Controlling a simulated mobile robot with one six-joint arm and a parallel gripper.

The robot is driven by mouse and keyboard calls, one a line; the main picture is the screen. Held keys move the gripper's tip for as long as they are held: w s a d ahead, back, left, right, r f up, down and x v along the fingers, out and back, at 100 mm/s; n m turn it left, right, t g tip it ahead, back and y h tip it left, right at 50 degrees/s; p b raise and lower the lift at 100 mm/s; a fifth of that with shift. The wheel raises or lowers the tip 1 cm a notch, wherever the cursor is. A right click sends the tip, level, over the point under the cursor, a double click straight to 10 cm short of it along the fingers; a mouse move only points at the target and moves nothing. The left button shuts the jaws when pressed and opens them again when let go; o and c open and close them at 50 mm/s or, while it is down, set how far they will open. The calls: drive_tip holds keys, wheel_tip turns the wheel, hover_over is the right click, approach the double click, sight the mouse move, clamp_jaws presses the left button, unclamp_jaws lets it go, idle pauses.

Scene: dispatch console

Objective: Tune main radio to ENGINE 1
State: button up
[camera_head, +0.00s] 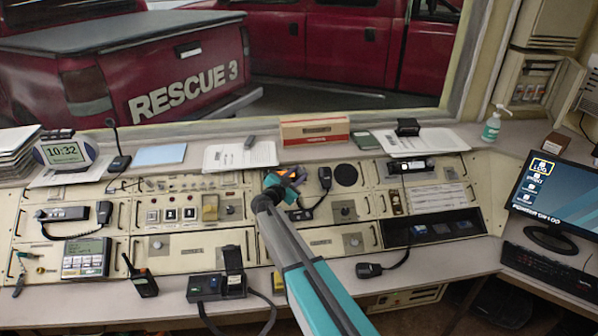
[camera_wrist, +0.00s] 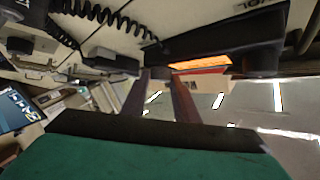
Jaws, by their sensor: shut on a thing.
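The main radio appears to be the dark unit with a lit orange display (camera_head: 293,172) in the middle of the console. My gripper (camera_head: 283,184) is at this unit and hides most of it in the head view. In the wrist view the black radio body (camera_wrist: 215,46) shows with its orange display strip, too slanted to read. My two fingers (camera_wrist: 160,78) reach to the radio's edge beside the display, close together. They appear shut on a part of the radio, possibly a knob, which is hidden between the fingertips.
A red-and-white box (camera_head: 314,131) and papers (camera_head: 240,155) lie on the ledge behind. A monitor (camera_head: 556,195) stands at the right. A handheld radio (camera_head: 144,284) stands at the front left.

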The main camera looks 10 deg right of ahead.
drive_tip(key=shift+w+a+r+m+g+h+p, duration=0.15)
drive_tip(key=shift+r+m+g+h+p, duration=0.2)
drive_tip(key=shift+m, duration=0.25)
drive_tip(key=o, duration=1.1)
drive_tip(key=shift+f, duration=0.15)
drive_tip(key=shift+c, duration=0.2)
drive_tip(key=shift+f, duration=0.1)
drive_tip(key=shift+s, duration=0.2)
drive_tip(key=b+v, duration=0.4)
drive_tip(key=v, duration=0.9)
drive_tip(key=shift+a+b, duration=0.25)
drive_tip(key=shift+b, duration=0.1)
drive_tip(key=shift+s, duration=0.15)
